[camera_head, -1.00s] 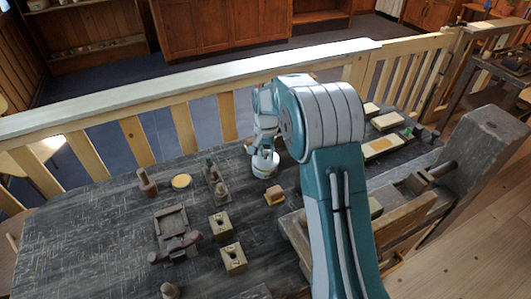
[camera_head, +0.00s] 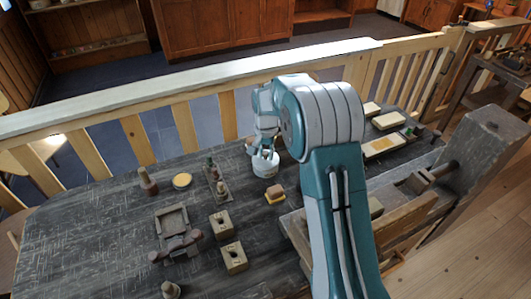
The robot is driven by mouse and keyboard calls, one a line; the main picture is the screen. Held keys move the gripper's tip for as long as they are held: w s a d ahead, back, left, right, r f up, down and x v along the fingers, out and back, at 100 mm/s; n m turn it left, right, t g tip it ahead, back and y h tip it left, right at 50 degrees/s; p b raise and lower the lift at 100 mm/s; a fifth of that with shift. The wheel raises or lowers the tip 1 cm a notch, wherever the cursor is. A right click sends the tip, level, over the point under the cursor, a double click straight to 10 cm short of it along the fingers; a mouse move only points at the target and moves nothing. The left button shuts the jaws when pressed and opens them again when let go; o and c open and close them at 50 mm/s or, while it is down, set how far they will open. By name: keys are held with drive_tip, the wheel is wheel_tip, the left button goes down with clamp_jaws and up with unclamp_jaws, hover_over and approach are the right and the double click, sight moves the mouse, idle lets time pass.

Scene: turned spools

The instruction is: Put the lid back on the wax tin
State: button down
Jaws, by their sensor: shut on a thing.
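My gripper (camera_head: 265,153) points down at the back middle of the dark workbench. Its fingertips are at the top of a white, round, tin-like thing (camera_head: 266,170). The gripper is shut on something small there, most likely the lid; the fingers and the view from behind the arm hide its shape. I cannot tell whether the lid touches the white tin or is apart from it. A low round thing with a yellow top (camera_head: 182,181), which could also be a wax tin, sits to the left on the bench, clear of the gripper.
A rack with small upright pieces (camera_head: 216,184) stands just left of the gripper. A brown-and-yellow block (camera_head: 276,195) is close in front. Two holed wooden blocks (camera_head: 234,258) and a square wooden tray (camera_head: 172,220) lie nearer. A pale railing (camera_head: 180,92) runs behind the bench.

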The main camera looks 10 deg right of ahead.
drive_tip(key=shift+c, duration=2)
unclamp_jaws()
drive_tip(key=o, duration=0.4)
drive_tip(key=shift+r, duration=0.1)
drive_tip(key=shift+r, duration=3.4)
